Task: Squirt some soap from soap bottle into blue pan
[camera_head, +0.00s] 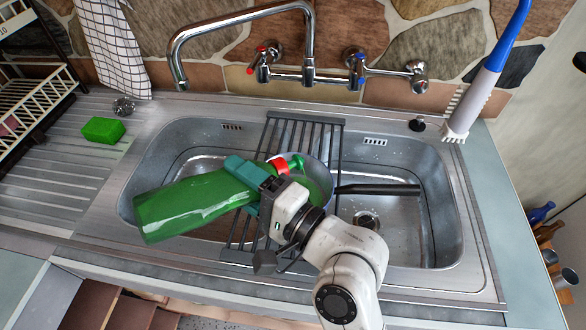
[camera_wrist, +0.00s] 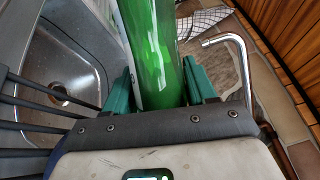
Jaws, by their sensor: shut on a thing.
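My gripper (camera_head: 250,186) is shut on the green soap bottle (camera_head: 190,203), near its neck end. The bottle lies nearly level above the sink, its base to the left and its red-collared cap (camera_head: 278,166) to the right, over the left side of the pan. The pan (camera_head: 318,166) rests on the dark rack, with its black handle (camera_head: 378,189) pointing right. A green patch shows inside the pan; I cannot tell whether it is soap. My gripper and arm hide part of the pan. In the wrist view the bottle (camera_wrist: 152,45) stands between the teal fingers.
The slatted rack (camera_head: 300,120) spans the steel sink (camera_head: 437,215). A faucet (camera_head: 308,45) arches behind it. A green sponge (camera_head: 103,130) lies on the drainboard at left. A blue-and-white brush (camera_head: 480,85) stands at the right back. A checked towel (camera_head: 112,50) hangs at the back left.

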